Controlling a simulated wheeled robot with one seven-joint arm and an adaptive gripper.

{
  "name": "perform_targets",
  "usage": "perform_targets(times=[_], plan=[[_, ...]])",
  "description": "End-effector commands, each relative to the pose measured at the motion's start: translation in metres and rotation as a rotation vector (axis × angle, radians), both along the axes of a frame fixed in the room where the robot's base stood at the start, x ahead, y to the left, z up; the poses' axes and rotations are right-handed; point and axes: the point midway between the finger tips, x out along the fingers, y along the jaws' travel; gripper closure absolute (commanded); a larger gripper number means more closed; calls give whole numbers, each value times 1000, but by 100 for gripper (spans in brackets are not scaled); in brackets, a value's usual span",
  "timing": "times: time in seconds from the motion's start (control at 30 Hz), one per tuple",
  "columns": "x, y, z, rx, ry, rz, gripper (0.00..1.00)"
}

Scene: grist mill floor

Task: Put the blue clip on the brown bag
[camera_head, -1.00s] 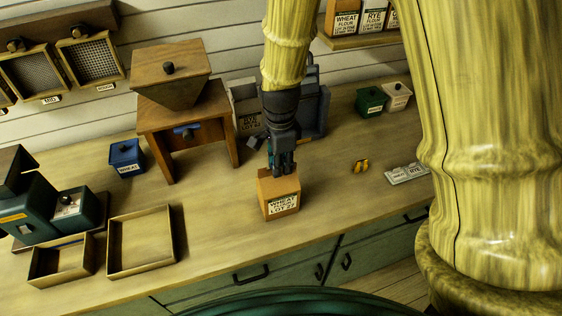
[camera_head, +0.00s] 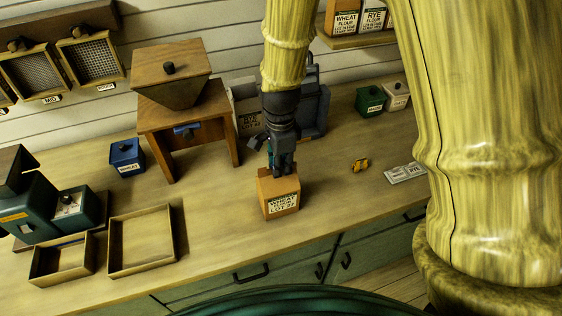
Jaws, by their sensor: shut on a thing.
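The brown bag (camera_head: 281,197) stands upright on the counter with a white label reading wheat. My gripper (camera_head: 281,168) points down at the bag's top edge, its fingers close together. A small strip of teal-blue shows at the left side of the fingers and looks like part of the blue clip (camera_head: 272,151); most of it is hidden by the gripper. The fingertips overlap the bag's top in this view, and I cannot tell whether the clip touches the bag.
A wooden hopper stand (camera_head: 186,120) and a blue box (camera_head: 127,157) are to the left. The counter right of the bag is mostly clear.

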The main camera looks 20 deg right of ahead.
Motion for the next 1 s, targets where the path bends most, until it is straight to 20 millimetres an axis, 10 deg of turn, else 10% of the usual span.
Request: perform_targets(times=[0.33,0.37,0.5,1.0], plan=[[0,0,0,0,-1,0,99],[0,0,0,0,-1,0,76],[0,0,0,0,-1,-1,53],[0,0,7,0,-1,-1,53]])
